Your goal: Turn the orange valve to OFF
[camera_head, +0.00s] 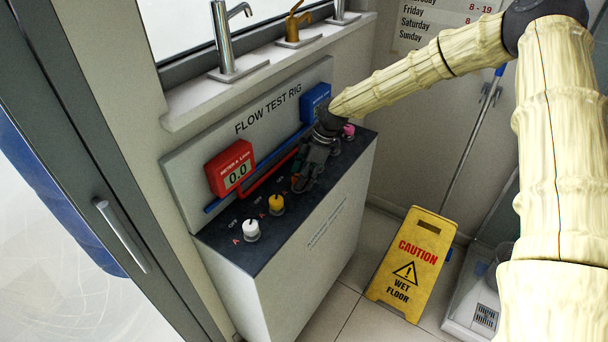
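The flow test rig (285,270) is a grey cabinet with a dark top that carries a row of knobs. A yellow-orange valve knob (276,203) stands second from the left, with small markings beside it too small to read. I cannot tell its setting, or whether it is the task's orange valve. My gripper (301,184) points down over the dark top, just right of and behind this knob, and looks apart from it. The gripper hides the part of the row beneath it. Its fingers are dark and small, so I cannot tell whether they are open or shut.
A white knob (251,230) is at the near left end, a pink knob (348,131) at the far right. A red meter (231,168) reads 0.0 and a blue box (316,101) sits on the back panel. A yellow wet-floor sign (412,265) stands right of the cabinet.

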